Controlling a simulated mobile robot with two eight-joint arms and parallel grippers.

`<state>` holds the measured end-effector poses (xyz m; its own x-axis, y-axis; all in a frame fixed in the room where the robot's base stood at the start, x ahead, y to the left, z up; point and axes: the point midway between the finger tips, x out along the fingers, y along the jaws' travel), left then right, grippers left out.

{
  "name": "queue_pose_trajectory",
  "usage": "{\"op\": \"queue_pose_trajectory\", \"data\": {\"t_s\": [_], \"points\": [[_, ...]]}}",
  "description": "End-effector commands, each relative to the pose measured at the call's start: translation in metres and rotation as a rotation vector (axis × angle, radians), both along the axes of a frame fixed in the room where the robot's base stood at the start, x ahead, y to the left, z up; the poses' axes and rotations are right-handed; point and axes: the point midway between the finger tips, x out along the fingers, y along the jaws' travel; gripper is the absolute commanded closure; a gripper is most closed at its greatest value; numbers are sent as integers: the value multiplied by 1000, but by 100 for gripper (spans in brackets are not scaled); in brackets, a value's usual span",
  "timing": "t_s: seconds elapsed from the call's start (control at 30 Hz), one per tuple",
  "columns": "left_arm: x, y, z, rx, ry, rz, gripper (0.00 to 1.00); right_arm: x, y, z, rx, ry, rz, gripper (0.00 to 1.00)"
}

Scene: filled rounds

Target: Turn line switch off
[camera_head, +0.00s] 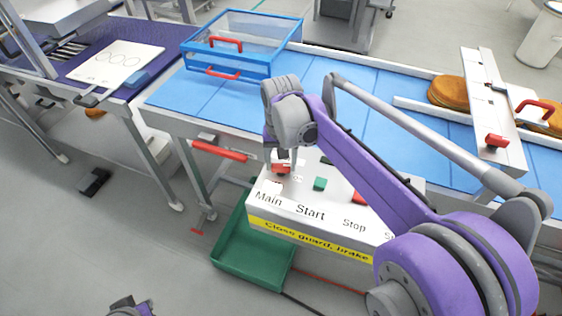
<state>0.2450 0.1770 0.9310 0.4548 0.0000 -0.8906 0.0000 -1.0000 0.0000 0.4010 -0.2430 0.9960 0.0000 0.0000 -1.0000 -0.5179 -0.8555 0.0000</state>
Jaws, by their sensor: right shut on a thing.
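A white control box (300,221) below the conveyor has labels "Main", "Start" and "Stop", and a partly hidden one. A red switch (281,170) sits above "Main". My right gripper (283,158) points down over it, shut on the switch, with its fingers covering part of it. A green button (320,184) is above "Start" and a red button (359,198) is above "Stop". My right arm hides the right part of the panel. A part of my left arm (132,306), possibly its gripper, shows at the bottom left edge; its jaws cannot be made out.
A blue conveyor (375,88) runs behind the box, with a clear blue-framed guard (240,50) and brown rounds (450,92) on it. A green bin (250,250) stands on the floor beside the box. A purple-topped table (140,35) is at left. Floor at lower left is mostly clear.

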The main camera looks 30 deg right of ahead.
Motion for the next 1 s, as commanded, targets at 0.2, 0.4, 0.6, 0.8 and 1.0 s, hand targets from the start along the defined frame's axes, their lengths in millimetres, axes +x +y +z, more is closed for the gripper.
{"op": "queue_pose_trajectory", "data": {"t_s": [0.2,0.4,0.6,0.8,1.0], "points": [[0,0,1,0,0,0,100,0,0,0,0,0,206,91],[0,0,1,0,-1,0,100,0,0,0,0,0,396,91],[0,0,1,0,-1,0,100,0,0,0,0,0,586,91],[0,0,1,0,-1,0,100,0,0,0,0,0,776,91],[1,0,2,0,-1,0,100,0,0,0,0,0,954,91]]}}
